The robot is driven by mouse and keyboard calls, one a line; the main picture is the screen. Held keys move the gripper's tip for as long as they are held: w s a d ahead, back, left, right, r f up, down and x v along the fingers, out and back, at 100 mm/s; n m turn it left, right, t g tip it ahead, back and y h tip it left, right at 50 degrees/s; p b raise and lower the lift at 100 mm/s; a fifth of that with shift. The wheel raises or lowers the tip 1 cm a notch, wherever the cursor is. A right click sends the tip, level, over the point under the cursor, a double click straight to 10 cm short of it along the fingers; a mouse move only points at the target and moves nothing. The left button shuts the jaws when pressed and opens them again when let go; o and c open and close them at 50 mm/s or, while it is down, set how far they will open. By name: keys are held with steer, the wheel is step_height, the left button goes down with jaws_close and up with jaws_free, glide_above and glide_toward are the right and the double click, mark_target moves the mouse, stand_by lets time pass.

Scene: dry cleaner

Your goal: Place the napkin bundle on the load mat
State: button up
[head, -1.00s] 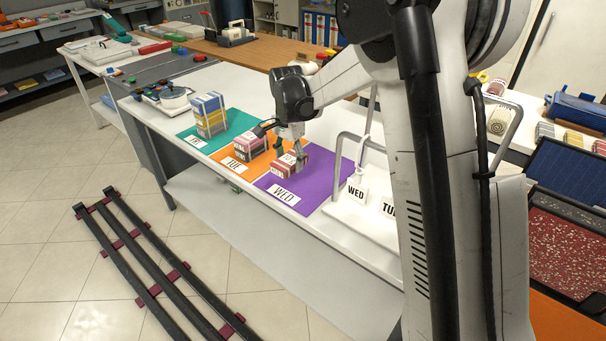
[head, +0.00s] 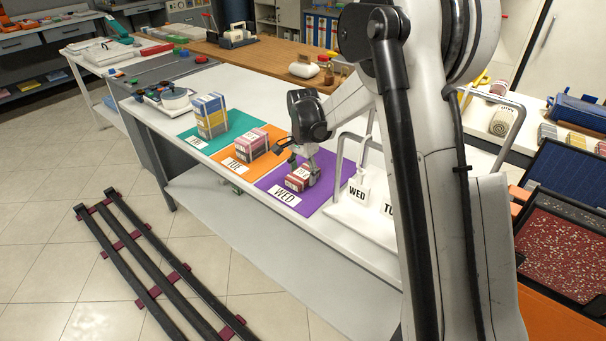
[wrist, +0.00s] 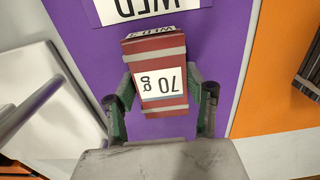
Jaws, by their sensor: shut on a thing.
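A red bundle with pale bands (head: 297,180) is held by my gripper (head: 303,172) over the purple mat marked WED (head: 330,188). In the wrist view the bundle (wrist: 154,48) has a white printed label and sits between the two fingers of my gripper (wrist: 161,92), which press its sides. The purple mat (wrist: 215,60) lies beneath it, and the WED card (wrist: 150,8) shows at the top edge. The bundle is on or just above the mat; I cannot tell if it touches.
Left of the purple mat, a pink and grey bundle (head: 252,144) stands on the orange TUE mat (head: 275,140). A taller yellow and blue bundle (head: 210,116) stands on the teal mat (head: 240,120). A white rack with WED and TUE tags (head: 357,192) stands close on the right.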

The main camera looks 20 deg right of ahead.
mark_target(303, 173)
steer(key=shift+f, duration=0.2)
steer(key=o, duration=1.3)
steer(key=shift+c, duration=0.2)
steer(key=shift+r, duration=0.15)
step_height(303, 173, up, 12)
steer(key=p, duration=0.1)
steer(key=shift+r, duration=0.1)
